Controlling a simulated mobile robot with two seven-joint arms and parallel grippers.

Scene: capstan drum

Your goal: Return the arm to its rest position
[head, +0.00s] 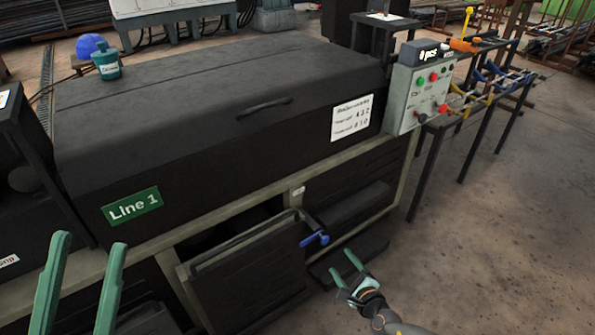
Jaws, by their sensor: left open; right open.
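My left gripper (89,244) is at the lower left, its two long green fingers pointing up and spread apart with nothing between them. Its wrist is out of the picture. My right gripper (343,262) is at the lower middle. Its short green fingers are apart and empty, and its arm comes in from the bottom edge. It is a little below and right of a blue handle (315,239), with a visible gap in the picture. The handle is on a dark panel (250,285) that stands out from the front of the black machine.
The black machine (200,110) with a "Line 1" sign (132,206) fills the left and middle. A control box (417,90) is at its right end, with a rack (480,85) beyond. A green bottle (106,63) stands on top. Bare floor (500,240) lies at right.

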